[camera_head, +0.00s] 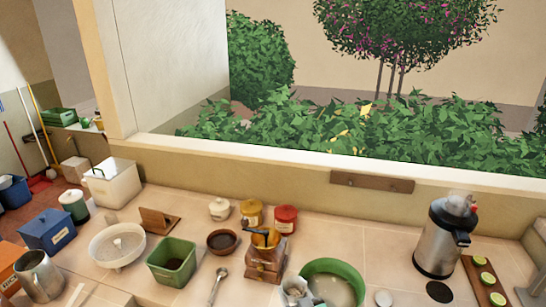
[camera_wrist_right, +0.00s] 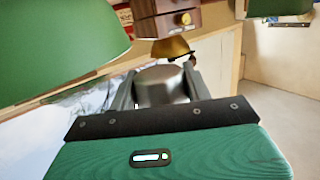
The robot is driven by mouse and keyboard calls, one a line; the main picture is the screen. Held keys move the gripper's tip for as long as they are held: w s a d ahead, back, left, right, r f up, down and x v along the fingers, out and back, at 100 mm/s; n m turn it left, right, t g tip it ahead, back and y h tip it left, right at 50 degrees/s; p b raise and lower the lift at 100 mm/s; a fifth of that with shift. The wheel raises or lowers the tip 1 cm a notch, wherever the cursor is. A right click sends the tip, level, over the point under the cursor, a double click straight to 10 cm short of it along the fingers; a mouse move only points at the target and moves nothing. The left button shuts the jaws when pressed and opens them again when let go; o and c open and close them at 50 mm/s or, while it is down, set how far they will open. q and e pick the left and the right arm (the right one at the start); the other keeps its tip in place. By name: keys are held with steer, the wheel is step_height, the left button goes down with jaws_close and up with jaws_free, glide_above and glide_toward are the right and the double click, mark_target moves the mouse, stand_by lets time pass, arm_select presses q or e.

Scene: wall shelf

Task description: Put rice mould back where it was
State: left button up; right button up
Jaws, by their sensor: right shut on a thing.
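The rice mould (camera_wrist_right: 163,86) is a grey metal cup-like piece in the right wrist view. My right gripper (camera_wrist_right: 160,78) is shut on it, with one dark finger on each side. In the head view my right gripper (camera_head: 298,291) shows at the bottom edge, just left of the green bowl (camera_head: 340,272). The mould is small and hard to tell apart from the fingers there. I cannot tell whether it touches the counter. My left gripper is not in view.
A wooden coffee grinder (camera_head: 266,258) stands just behind my right gripper. A green square tub (camera_head: 172,262), a brown bowl (camera_head: 222,241) and a white bowl (camera_head: 117,246) stand further left. A steel airpot (camera_head: 444,236) stands at the right.

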steer(key=s+d+r+m+h+b, duration=0.1)
steer(key=s+d+r+h+b, duration=0.1)
steer(key=s+d, duration=0.5)
steer(key=s+d+r+m+h+b, duration=0.2)
steer(key=s+d+r+b, duration=0.1)
steer(key=s+d, duration=0.4)
steer(key=shift+s+t+h+b, duration=0.4)
steer(key=shift+s+b, duration=0.2)
steer(key=shift+s, duration=0.05)
steer(key=shift+d, duration=0.1)
